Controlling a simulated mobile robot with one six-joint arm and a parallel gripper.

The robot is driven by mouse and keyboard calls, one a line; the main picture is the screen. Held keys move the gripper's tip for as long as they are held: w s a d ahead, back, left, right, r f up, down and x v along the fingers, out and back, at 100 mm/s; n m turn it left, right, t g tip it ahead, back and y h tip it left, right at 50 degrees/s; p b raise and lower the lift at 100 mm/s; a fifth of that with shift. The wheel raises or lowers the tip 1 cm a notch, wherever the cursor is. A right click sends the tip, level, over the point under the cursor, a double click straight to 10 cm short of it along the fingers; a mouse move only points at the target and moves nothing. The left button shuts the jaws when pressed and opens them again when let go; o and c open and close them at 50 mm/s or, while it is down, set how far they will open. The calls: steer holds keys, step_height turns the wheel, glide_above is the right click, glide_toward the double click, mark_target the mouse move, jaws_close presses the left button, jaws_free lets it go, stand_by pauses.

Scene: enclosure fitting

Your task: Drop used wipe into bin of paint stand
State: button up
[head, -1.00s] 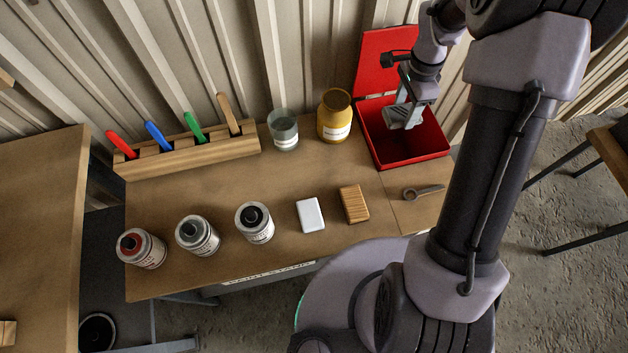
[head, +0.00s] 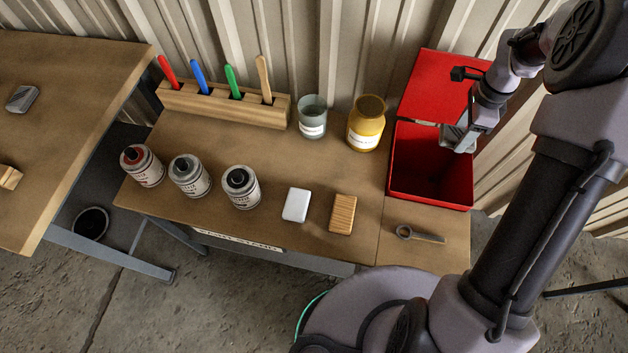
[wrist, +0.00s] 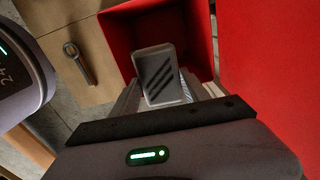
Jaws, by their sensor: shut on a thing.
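My gripper (head: 460,137) is over the open red box (head: 428,203) at the right end of the paint stand (head: 240,241). It is shut on a small light-grey block with dark diagonal stripes (wrist: 160,75), seen between the fingers in the wrist view. I cannot tell whether this is the used wipe. The red box (wrist: 116,43) lies behind the block in the wrist view, and its visible inside looks empty.
The red lid (head: 428,85) stands open behind the box. A ring-ended tool (head: 420,234) lies in front. Jars, paint cans, a white block (head: 296,205), a wooden block (head: 343,214) and a brush rack (head: 225,106) stand to the left. Another table (head: 60,130) is at far left.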

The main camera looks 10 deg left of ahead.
step_height(320, 180, down, 3)
steer(key=shift+r+b, duration=0.15)
steer(key=shift+b, duration=0.45)
steer(key=o, duration=1.4)
steer(key=shift+d+r, duration=0.1)
steer(key=shift+r, duration=0.1)
step_height(320, 180, up, 17)
steer(key=p, duration=0.6)
steer(key=shift+r+p, duration=0.1)
steer(key=shift+p, duration=0.2)
